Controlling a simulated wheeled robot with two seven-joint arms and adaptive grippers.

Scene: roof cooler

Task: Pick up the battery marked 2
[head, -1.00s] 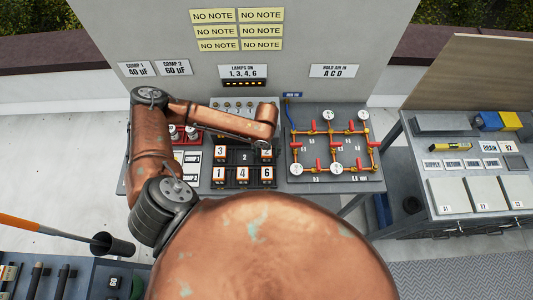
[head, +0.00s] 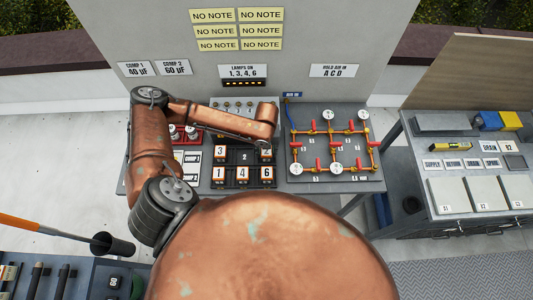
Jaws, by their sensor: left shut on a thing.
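The battery marked 2 (head: 266,151) is at the right end of the upper row of the dark battery rack (head: 244,158). Only its white face with part of the numeral shows; my arm covers its top. My left gripper (head: 263,143) is right above it, at the end of my copper arm, and is shut on it. The fingers are small and mostly hidden. The battery still appears level with its row; I cannot tell whether it is lifted. My right gripper is not in view.
Batteries 3 (head: 220,151), 1 (head: 217,174), 4 (head: 242,174) and 6 (head: 267,173) sit close by in the rack. A pipe board (head: 331,145) with red valves and gauges stands to the right. A grey panel with lamps and notes rises behind.

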